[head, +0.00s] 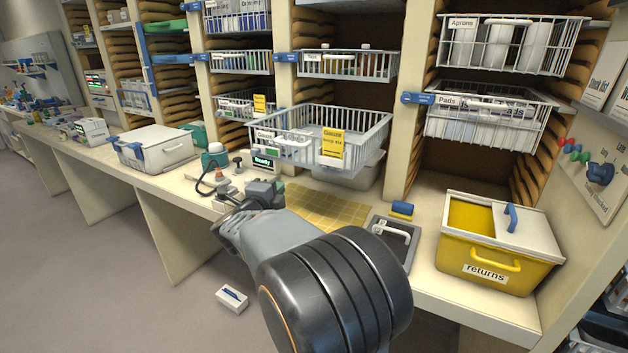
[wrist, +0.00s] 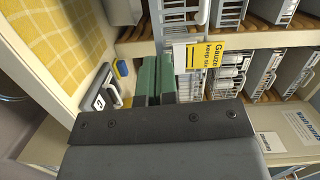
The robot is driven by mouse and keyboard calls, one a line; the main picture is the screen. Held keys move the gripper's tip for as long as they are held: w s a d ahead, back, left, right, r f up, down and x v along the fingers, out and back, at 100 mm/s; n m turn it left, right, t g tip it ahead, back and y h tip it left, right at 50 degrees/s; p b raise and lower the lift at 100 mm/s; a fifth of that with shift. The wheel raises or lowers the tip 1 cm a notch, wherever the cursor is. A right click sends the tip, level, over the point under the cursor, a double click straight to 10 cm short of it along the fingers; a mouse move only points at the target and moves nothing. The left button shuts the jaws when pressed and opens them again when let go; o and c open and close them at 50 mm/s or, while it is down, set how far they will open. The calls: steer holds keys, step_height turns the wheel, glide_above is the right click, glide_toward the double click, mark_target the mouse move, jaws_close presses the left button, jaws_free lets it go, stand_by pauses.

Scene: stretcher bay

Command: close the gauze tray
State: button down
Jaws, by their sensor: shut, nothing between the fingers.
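The gauze tray (head: 290,152) is a white wire basket in the middle of the head view. It sticks out of its shelf bay over the counter, farther forward than the trays above it. A yellow Gauze label (head: 332,143) hangs on its front. In the wrist view the tray's white wires (wrist: 181,14) and the label (wrist: 205,52) show just beyond my fingers. My gripper (wrist: 156,62) has its green fingers together, with nothing held. It points toward the tray front; I cannot tell whether it touches. In the head view my wrist hides the fingertips.
A yellow returns bin (head: 482,270) with a partly open lid stands right on the counter. A dark clipboard-like tray (head: 392,245) and a yellow mat (head: 325,205) lie below the gauze tray. A white lidded box (head: 155,147) stands left. Wire baskets (head: 485,120) fill neighbouring bays.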

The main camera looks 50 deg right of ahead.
mark_target(318, 168)
steer(key=d+m+g+p, duration=0.1)
steer(key=d, duration=0.4)
steer(key=w+d+g+p, duration=0.1)
steer(key=d, duration=0.4)
steer(key=d+f+m+h+p, duration=0.1)
steer(key=d, duration=0.4)
steer(key=shift+w+d+m+g, duration=0.2)
steer(key=shift+m+g, duration=0.1)
steer(key=shift+g, duration=0.1)
